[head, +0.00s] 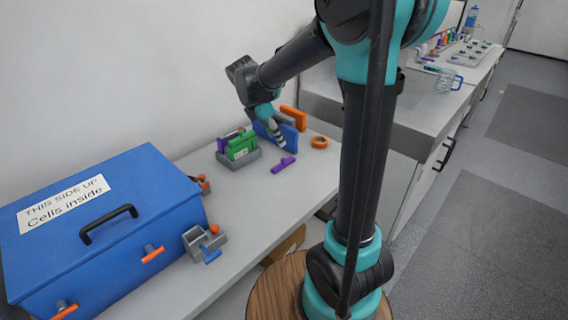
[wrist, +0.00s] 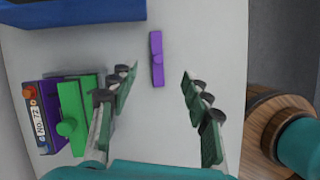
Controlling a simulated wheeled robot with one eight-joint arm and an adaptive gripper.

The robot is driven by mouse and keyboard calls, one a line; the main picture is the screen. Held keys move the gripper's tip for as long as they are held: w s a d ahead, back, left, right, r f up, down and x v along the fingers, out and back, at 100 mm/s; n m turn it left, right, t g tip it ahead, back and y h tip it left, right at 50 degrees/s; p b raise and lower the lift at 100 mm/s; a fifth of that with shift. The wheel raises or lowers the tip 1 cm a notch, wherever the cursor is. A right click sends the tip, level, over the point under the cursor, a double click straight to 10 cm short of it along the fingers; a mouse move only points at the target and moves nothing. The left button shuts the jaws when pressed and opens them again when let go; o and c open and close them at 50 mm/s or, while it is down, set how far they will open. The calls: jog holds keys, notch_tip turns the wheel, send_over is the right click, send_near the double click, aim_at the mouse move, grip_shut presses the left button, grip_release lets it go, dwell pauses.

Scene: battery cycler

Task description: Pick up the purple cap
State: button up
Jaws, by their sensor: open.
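The purple cap (head: 283,164) is a small flat bar with a round knob in its middle. It lies on the grey table, clear of other things. In the wrist view the purple cap (wrist: 157,58) stands lengthwise, in line with the gap between my fingers and mostly beyond their tips. My gripper (head: 280,146) points down over the table, close to the cap on its far side in the head view. In the wrist view my gripper (wrist: 158,78) is open, with nothing between its fingers.
A grey holder (head: 241,163) with green and purple pieces stands left of my gripper; the green piece (wrist: 68,127) is close to my left finger. A large blue box (head: 140,205) fills the table's left.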

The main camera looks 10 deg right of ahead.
send_over(283, 158)
jog(key=f, duration=0.6)
jog(key=shift+s+a, duration=0.25)
jog(key=shift+a, duration=0.15)
jog(key=f, duration=0.4)
jog(key=shift+w+d+f, duration=0.15)
jog(key=shift+w+d, duration=0.05)
jog(key=shift+w, duration=0.1)
jog(key=shift+d+f, duration=0.25)
jog(key=shift+f, duration=0.25)
jog(key=shift+c, duration=0.6)
jog(key=c, duration=1)
